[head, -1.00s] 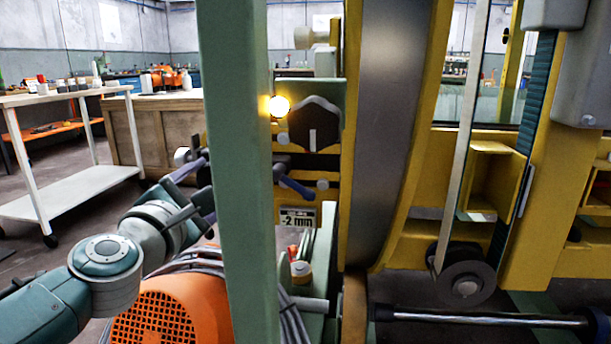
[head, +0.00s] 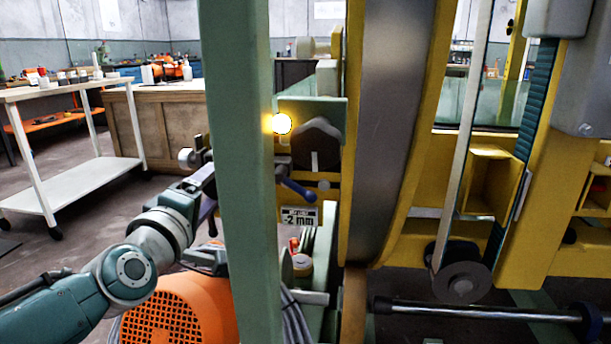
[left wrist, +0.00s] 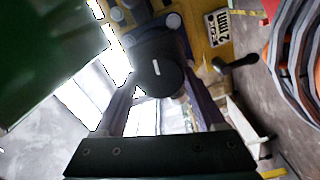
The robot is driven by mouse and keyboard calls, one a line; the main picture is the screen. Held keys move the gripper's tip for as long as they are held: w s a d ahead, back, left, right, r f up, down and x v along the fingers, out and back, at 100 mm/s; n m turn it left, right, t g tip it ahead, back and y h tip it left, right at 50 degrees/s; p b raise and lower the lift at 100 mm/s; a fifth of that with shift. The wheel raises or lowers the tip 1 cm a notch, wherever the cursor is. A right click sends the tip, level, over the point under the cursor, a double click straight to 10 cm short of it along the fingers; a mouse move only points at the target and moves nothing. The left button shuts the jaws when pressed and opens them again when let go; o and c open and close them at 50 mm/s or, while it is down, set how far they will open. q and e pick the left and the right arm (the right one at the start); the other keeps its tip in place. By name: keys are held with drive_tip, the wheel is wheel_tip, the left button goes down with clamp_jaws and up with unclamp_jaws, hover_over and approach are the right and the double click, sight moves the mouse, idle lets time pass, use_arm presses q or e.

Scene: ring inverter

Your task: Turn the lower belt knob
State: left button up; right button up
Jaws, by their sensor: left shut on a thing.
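A dark round knob with a white line (left wrist: 157,68) sits between my left gripper's fingers in the left wrist view. My left gripper (left wrist: 160,88) is shut on this knob, with one finger along each side. In the head view my left gripper (head: 207,182) reaches in from the left at the green post, which hides its fingertips and the held knob. Another dark lobed knob with an upright white mark (head: 316,145) shows right of the post, below a lit yellow lamp (head: 281,124). My right gripper is in neither view.
The green post (head: 236,200) stands close in front. A blue lever (head: 298,190) and a "-2 mm" sign (head: 299,217) are right of it. An orange motor housing (head: 180,310) lies below my left arm. A white cart (head: 95,190) stands farther left.

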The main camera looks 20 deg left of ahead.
use_arm(q)
drive_tip(key=shift+d+r+m+p, duration=0.1)
drive_tip(key=shift+m+p, duration=0.65)
drive_tip(key=shift+m, duration=2.4)
drive_tip(key=shift+d+r+m+p, duration=0.1)
drive_tip(key=shift+m+p, duration=0.65)
drive_tip(key=shift+m, duration=2.4)
drive_tip(key=shift+a, duration=0.1)
drive_tip(key=o, duration=1.3)
drive_tip(key=shift+o, duration=0.2)
drive_tip(key=p+v, duration=0.4)
drive_tip(key=v, duration=0.6)
